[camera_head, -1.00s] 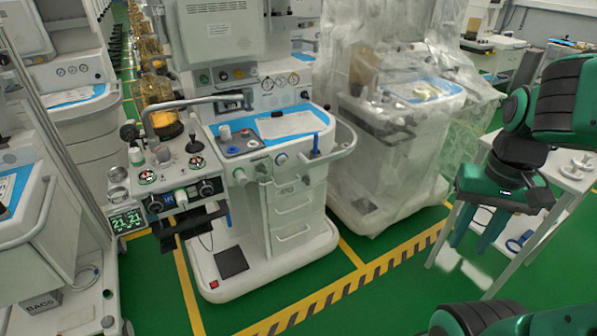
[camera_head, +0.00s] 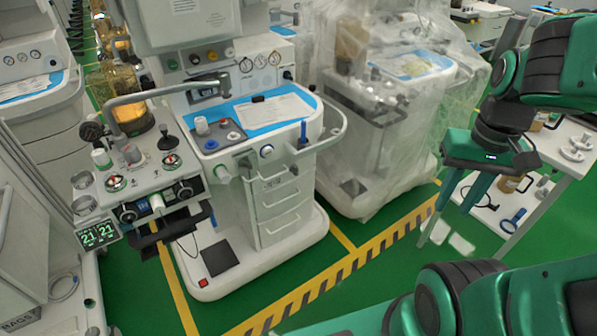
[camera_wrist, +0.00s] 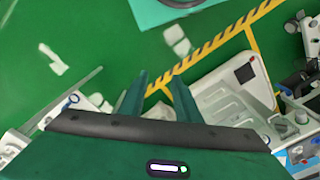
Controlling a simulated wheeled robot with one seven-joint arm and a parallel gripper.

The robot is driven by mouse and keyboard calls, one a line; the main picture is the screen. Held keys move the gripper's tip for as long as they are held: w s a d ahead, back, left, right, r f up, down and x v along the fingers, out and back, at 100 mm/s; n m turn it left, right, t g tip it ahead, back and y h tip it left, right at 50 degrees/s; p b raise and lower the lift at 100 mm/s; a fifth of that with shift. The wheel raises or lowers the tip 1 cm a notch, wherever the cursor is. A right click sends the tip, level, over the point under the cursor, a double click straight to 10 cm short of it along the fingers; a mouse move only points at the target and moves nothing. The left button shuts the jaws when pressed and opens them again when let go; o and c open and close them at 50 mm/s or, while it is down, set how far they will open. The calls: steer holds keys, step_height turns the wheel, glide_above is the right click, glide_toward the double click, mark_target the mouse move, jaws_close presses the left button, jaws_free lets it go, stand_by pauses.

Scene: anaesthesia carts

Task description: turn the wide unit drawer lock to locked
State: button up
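A white anaesthesia unit (camera_head: 262,215) with a stack of drawers (camera_head: 283,192) stands at the centre of the head view; its drawers look shut. I cannot tell whether it is the wide unit. The drawer lock is too small to make out, so its setting does not show. My gripper (camera_head: 447,225) hangs at the right of the head view, well apart from that unit, pointing down beside a white table. In the wrist view my gripper (camera_wrist: 160,76) has its two green fingers apart, with nothing between them, above the green floor.
A plastic-wrapped unit (camera_head: 385,130) stands between the central unit and my arm. A white side table (camera_head: 550,165) with small items is at the right. A control panel with gauges (camera_head: 140,185) juts out at the left. Green floor with yellow-black striping (camera_head: 350,265) is free in front.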

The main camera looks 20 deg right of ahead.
steer(key=w+f+n, duration=0.4)
steer(key=w, duration=0.5)
steer(key=n+t+y, duration=0.4)
steer(key=n+t, duration=0.1)
steer(key=t, duration=0.8)
glide_toward(297, 169)
steer(key=x, duration=0.9)
steer(key=shift+f, duration=0.15)
steer(key=shift+d, duration=0.1)
steer(key=c, duration=0.7)
